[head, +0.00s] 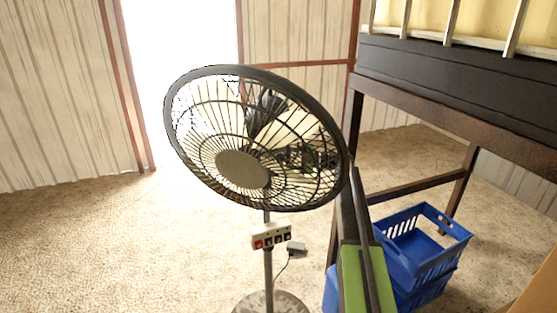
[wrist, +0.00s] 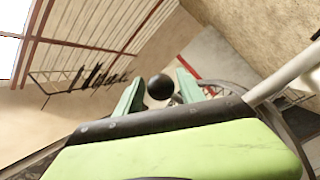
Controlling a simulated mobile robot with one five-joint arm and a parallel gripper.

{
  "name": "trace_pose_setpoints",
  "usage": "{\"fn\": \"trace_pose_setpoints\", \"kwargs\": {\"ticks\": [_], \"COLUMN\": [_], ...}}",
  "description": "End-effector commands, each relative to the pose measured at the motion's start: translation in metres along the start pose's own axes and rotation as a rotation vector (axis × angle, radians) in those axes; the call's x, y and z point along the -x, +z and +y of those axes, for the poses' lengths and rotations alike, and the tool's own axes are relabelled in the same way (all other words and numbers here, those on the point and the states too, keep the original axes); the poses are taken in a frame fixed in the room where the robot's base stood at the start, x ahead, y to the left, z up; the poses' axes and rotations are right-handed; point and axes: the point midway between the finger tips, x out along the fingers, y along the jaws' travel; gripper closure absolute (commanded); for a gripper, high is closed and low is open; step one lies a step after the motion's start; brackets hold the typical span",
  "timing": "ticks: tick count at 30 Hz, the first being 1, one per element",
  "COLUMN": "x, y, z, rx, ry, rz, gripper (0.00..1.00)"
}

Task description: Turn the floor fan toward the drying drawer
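The floor fan (head: 255,140) stands upright on a pole with a round base, its round black cage tilted and facing roughly toward the head camera. A switch box with several buttons (head: 271,236) is on its pole. My gripper (wrist: 159,84) shows two green fingers, spread apart. A black ball-shaped knob (wrist: 160,87) appears between them, with gaps at both sides; I cannot tell whether it is touched. In the head view my arm reaches up beside the fan's right rim, and the fingertips are hidden. The likely drying drawer is the dark slatted frame (head: 450,75) at upper right.
Blue baskets (head: 425,240) stand on the floor at right, close to my arm. Brown frame legs (head: 455,190) stand behind them. Bare carpeted floor (head: 90,240) lies left of the fan. A bright doorway (head: 180,50) is behind it.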

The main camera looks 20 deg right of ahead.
Motion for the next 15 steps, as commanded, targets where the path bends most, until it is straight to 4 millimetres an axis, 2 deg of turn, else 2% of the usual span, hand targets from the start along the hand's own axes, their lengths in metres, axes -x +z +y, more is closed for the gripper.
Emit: {"fn": "trace_pose_setpoints", "kwargs": {"ticks": [10,15], "x": [-0.006,0.015], "y": [-0.001,-0.001], "z": [-0.001,0.0], "rx": [0.0,0.0], "ry": [-0.003,-0.002], "rz": [0.005,0.003], "gripper": [0.45,0.45]}}
